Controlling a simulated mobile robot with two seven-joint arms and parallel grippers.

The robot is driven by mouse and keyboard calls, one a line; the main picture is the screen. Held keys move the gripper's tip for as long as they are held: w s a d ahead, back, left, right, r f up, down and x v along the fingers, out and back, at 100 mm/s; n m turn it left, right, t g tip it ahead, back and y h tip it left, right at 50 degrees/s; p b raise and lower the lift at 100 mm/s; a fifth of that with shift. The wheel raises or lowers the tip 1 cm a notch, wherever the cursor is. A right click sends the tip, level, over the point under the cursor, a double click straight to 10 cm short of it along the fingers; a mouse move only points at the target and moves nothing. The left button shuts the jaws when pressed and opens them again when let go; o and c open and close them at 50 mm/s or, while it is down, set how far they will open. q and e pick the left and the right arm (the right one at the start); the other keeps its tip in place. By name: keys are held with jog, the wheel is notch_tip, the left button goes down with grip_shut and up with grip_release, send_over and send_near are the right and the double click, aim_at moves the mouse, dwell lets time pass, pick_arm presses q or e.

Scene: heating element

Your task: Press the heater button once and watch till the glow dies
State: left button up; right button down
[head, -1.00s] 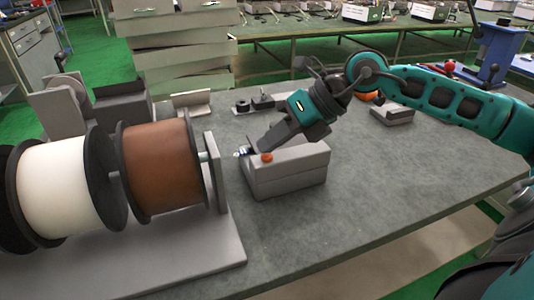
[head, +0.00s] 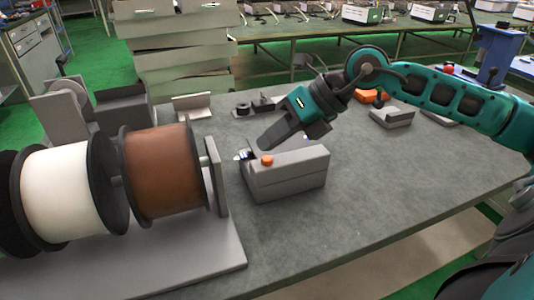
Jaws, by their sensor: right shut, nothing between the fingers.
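The heater is a grey box (head: 290,178) on the table, with an orange round button (head: 267,160) on its top near the left end. A small dark and whitish part (head: 243,155) sits at the heater's left end; it is too small to tell whether it glows. My right gripper (head: 262,148) is shut and empty. It reaches in from the upper right, its tip just behind and above the button in the picture. A small gap seems to show between tip and button. The gripper hides part of the heater's back edge. My left gripper is out of view.
A white spool (head: 65,190) and a brown spool (head: 162,170) stand on a rack left of the heater. A grey block (head: 392,117) and small dark parts (head: 243,108) lie farther back. The table right and front of the heater is clear.

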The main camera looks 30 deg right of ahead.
aim_at(272, 158)
notch_tip(272, 158, up, 5)
jog(key=p, duration=0.4)
dwell(0.3)
dwell(0.5)
